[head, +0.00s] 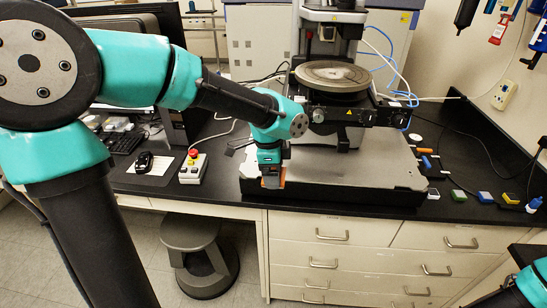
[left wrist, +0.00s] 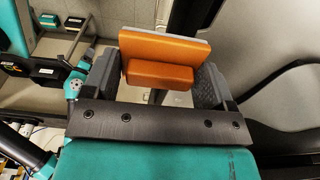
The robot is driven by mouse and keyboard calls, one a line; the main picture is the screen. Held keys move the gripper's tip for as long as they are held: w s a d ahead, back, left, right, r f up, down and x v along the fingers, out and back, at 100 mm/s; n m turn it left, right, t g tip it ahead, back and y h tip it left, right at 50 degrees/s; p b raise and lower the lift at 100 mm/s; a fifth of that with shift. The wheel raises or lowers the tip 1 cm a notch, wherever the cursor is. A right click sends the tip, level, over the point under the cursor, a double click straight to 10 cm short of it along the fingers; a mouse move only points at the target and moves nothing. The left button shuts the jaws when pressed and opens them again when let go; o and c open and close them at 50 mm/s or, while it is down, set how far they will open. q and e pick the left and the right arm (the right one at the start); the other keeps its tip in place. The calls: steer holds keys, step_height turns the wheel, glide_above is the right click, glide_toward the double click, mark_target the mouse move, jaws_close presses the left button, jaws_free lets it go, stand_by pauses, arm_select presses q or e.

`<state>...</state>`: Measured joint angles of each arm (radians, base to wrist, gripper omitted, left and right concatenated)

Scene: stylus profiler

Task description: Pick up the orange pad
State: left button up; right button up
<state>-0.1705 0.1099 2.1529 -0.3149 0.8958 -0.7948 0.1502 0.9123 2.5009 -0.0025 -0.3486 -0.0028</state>
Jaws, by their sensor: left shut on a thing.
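The orange pad (left wrist: 165,47) is a flat orange plate with a grey backing and a thick orange block on its face. My left gripper (left wrist: 152,82) is shut on it, with a dark finger on each side of the block in the left wrist view. In the head view my left gripper (head: 271,182) points down at the front left of the profiler's base, and a small strip of the orange pad (head: 282,178) shows beside its fingers. The rest of the pad is hidden there. I cannot tell whether the pad touches anything below. My right gripper is not clearly in view.
The stylus profiler (head: 335,80) with its round stage stands on a grey base plate (head: 385,165) behind the gripper. A control box with a red button (head: 193,166) stands to the left. Several small coloured blocks and a blue-capped bottle (head: 534,205) lie at the right.

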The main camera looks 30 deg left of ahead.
arm_select(q)
steer(key=shift+s+d+r, duration=0.1)
steer(key=shift+s+d, duration=0.25)
steer(key=shift+s, duration=0.25)
steer(key=shift+s+d+r, duration=0.1)
steer(key=shift+s+d, duration=0.25)
steer(key=shift+s, duration=0.2)
